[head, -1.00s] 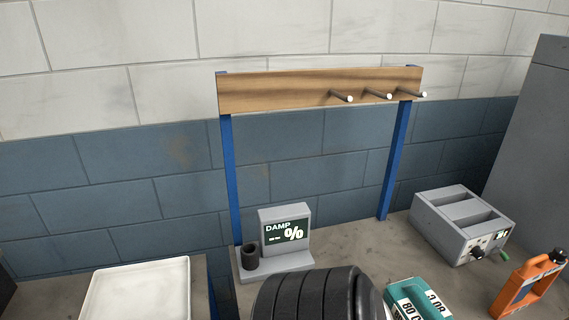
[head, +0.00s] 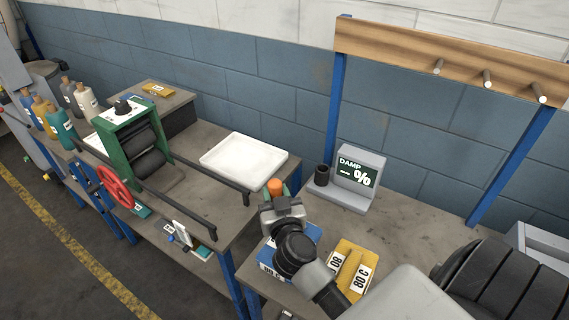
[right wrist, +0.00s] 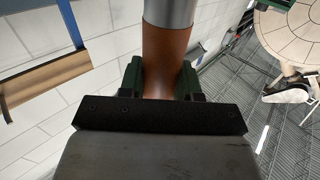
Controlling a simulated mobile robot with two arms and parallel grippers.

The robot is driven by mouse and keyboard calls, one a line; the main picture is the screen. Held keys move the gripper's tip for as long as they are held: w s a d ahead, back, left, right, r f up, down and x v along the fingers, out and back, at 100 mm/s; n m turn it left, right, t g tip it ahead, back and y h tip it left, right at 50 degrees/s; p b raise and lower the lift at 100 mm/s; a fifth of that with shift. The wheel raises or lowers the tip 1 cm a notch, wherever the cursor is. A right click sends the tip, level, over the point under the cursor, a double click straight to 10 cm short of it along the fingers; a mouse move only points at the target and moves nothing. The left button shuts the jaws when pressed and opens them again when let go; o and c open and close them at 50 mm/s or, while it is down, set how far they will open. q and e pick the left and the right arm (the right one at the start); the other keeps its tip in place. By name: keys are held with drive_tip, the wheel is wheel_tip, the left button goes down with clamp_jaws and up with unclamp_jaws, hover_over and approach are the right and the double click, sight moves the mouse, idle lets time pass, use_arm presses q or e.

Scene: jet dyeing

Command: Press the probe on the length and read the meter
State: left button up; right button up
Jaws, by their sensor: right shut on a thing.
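My right gripper (head: 282,198) is shut on the probe (head: 275,186), whose orange-brown grip shows above the jaws in the head view. In the right wrist view the probe (right wrist: 167,60) stands between the dark green fingers, with a silver part at the top edge. My left gripper is out of view.
A green roller stand (head: 117,130) with a red handwheel (head: 114,186) is on the left bench. A blue packet (head: 284,262) and a yellow one (head: 352,268) lie below my gripper. A wooden peg rail (head: 450,62) stands behind the right bench. Bottles (head: 62,125) stand far left.

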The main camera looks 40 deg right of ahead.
drive_tip(key=w+d+m+g+h+p, duration=0.1)
drive_tip(key=w+d+h+p, duration=0.1)
drive_tip(key=w+d, duration=0.1)
drive_tip(key=shift+f+p, duration=0.1)
drive_tip(key=shift+p, duration=0.3)
use_arm(q)
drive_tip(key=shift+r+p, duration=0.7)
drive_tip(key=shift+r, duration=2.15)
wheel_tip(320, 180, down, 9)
drive_tip(key=b, duration=0.9)
use_arm(e)
wheel_tip(320, 180, down, 10)
drive_tip(key=w+m+h, duration=0.1)
drive_tip(key=shift+d, duration=0.15)
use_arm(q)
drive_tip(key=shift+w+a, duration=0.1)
use_arm(e)
drive_tip(key=shift+w, duration=0.1)
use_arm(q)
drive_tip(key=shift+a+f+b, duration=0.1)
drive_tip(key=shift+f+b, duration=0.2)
use_arm(e)
drive_tip(key=shift+f, duration=0.55)
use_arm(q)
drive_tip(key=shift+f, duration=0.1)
use_arm(e)
drive_tip(key=shift+f+g, duration=0.3)
